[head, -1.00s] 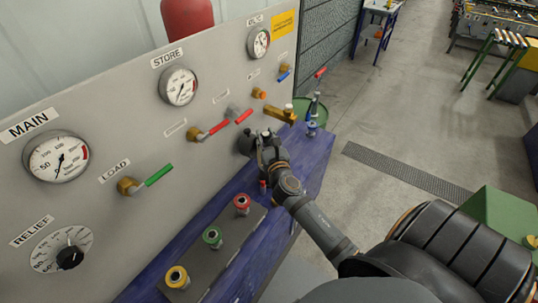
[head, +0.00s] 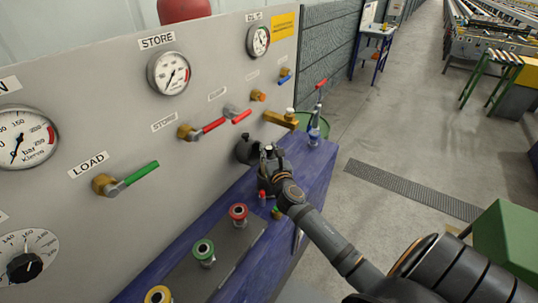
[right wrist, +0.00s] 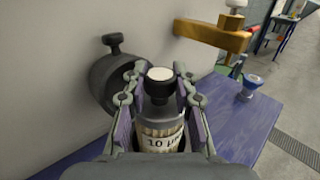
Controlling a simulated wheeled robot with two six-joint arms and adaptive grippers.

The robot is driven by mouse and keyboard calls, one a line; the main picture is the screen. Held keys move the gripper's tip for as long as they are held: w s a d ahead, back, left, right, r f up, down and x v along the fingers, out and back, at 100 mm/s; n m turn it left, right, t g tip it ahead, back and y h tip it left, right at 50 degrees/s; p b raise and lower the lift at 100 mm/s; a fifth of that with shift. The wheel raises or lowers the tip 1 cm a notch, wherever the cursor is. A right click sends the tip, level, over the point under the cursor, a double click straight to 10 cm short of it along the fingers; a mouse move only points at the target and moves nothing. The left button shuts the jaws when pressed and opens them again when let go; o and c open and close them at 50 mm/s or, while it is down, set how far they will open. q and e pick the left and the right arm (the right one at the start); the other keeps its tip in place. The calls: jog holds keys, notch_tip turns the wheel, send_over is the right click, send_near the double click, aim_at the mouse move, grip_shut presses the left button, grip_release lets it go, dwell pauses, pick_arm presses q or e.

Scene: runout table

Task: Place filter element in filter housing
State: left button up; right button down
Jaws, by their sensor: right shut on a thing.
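My right gripper (head: 268,160) is shut on the filter element (right wrist: 163,128), a pale pleated cylinder labelled "10" with a black neck and white top. The element stands roughly upright between the fingers in the right wrist view; its lower end is hidden. A dark grey round fitting with a small knob (right wrist: 107,80), which looks like the filter housing, sits on the panel just left of and beyond the gripper. It also shows in the head view (head: 247,149), partly behind the gripper. The element and fitting look apart. My left gripper is not in view.
The grey panel (head: 110,125) carries gauges and coloured valve levers. A brass block (right wrist: 212,35) juts out beyond the fitting. A blue-and-white item (head: 314,133) stands on the blue bench (head: 312,165). Red, green and yellow couplings sit nearer on the bench.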

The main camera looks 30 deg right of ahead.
jog(key=shift+f+b, duration=0.45)
jog(key=shift+f, duration=0.1)
jog(key=c, duration=1.1)
grip_release()
jog(key=shift+o, duration=0.2)
jog(key=shift+r+p, duration=0.35)
jog(key=shift+r, duration=0.05)
jog(key=shift+s+r, duration=0.2)
jog(key=shift+r, duration=0.05)
jog(key=b+v, duration=0.2)
jog(key=v, duration=0.9)
jog(key=shift+s, duration=0.3)
jog(key=shift+a, duration=0.1)
